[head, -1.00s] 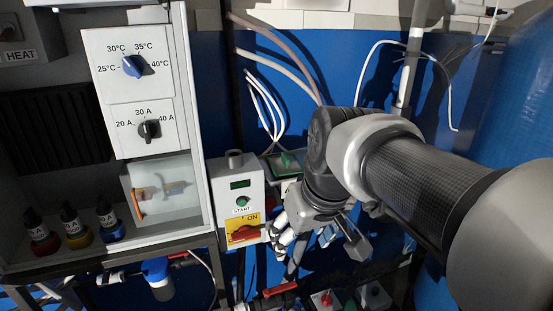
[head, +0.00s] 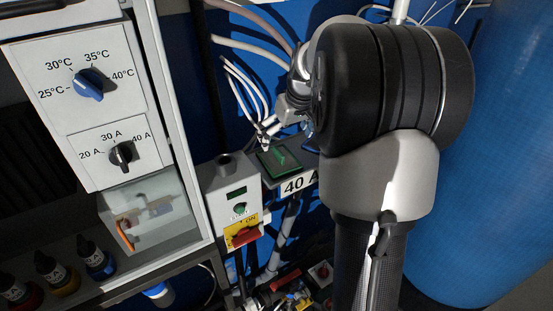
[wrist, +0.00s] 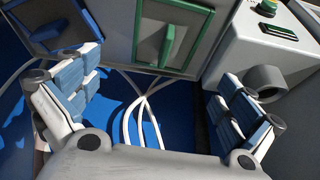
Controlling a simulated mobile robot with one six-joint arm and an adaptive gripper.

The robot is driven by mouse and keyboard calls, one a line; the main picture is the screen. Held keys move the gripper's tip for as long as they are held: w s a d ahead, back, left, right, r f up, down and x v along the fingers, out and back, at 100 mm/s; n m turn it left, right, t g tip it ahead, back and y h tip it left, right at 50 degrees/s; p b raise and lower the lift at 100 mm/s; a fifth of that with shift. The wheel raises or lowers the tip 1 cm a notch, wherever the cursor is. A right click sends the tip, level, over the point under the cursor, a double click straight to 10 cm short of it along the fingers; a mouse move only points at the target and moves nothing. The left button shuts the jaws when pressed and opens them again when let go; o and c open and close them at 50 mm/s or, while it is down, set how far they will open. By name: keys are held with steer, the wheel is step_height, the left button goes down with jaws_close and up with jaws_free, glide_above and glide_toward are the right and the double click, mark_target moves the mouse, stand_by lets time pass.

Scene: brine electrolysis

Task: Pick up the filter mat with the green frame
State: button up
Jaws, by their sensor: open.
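The filter mat with the green frame (head: 280,160) lies in a grey holder above the "40 A" label in the head view. It is square and dark, with a raised green grip bar. In the wrist view the mat (wrist: 168,46) is at the top middle, partly cut off by the picture edge. My gripper (head: 272,128) is just behind and above the mat in the head view, partly hidden by my arm. In the wrist view my gripper (wrist: 160,72) is open, its blue-and-white fingers wide apart and nothing between them. The fingers do not visibly touch the mat.
A blue-framed piece (wrist: 48,30) sits left of the green one in the wrist view. The grey START box (head: 232,200) with a red switch and round stub stands beside the mat's holder. White hoses (head: 245,85) hang behind. A large blue tank (head: 510,150) is right.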

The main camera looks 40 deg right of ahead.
mark_target(278, 150)
steer(key=x, duration=0.8)
steer(key=shift+w+a+f, duration=0.15)
steer(key=shift+a, duration=0.1)
steer(key=shift+c, duration=0.4)
steer(key=c, duration=0.9)
